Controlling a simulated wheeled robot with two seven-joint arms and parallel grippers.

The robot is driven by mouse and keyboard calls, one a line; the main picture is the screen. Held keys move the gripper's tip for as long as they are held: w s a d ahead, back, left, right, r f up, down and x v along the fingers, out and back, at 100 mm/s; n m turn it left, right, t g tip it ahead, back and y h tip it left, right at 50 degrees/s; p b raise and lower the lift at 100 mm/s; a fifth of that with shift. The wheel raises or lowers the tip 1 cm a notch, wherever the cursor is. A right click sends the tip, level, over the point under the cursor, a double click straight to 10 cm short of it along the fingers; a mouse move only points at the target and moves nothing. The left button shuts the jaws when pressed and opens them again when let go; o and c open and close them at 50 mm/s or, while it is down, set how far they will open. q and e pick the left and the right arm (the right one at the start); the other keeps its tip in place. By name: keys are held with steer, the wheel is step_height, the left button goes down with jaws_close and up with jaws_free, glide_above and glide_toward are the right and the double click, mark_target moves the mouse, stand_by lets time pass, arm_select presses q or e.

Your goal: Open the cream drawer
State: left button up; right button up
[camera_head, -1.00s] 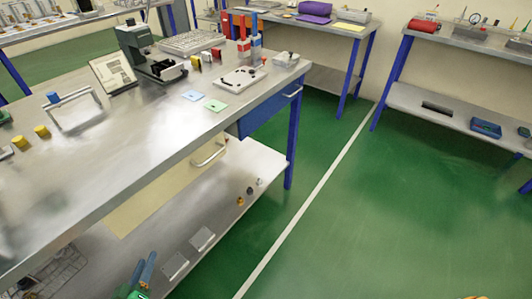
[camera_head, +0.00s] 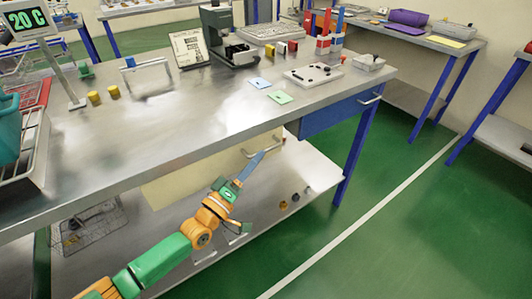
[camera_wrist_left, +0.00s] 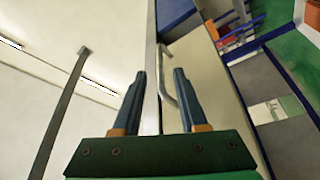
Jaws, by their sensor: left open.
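The cream drawer (camera_head: 190,178) sits under the steel bench top, its front flush beneath the bench edge as far as I can see. Its metal bar handle (camera_head: 248,154) is at the right end of the front, partly covered by my left gripper (camera_head: 262,155). In the left wrist view the cream front (camera_wrist_left: 207,75) shows right of the fingers, and the handle (camera_wrist_left: 163,90) appears between the two blue-grey fingers of the open left gripper (camera_wrist_left: 160,73). Contact with the handle cannot be told. My right gripper is not in view.
The steel bench top (camera_head: 190,120) overhangs the drawer, with a blue drawer (camera_head: 340,113) to the right. A lower shelf (camera_head: 310,170) holds small knobs and a wire basket (camera_head: 90,230). Green floor (camera_head: 400,220) is free at the right.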

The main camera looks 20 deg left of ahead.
arm_select(q)
steer(key=shift+x, duration=2)
steer(key=shift+f, duration=0.1)
jaws_close()
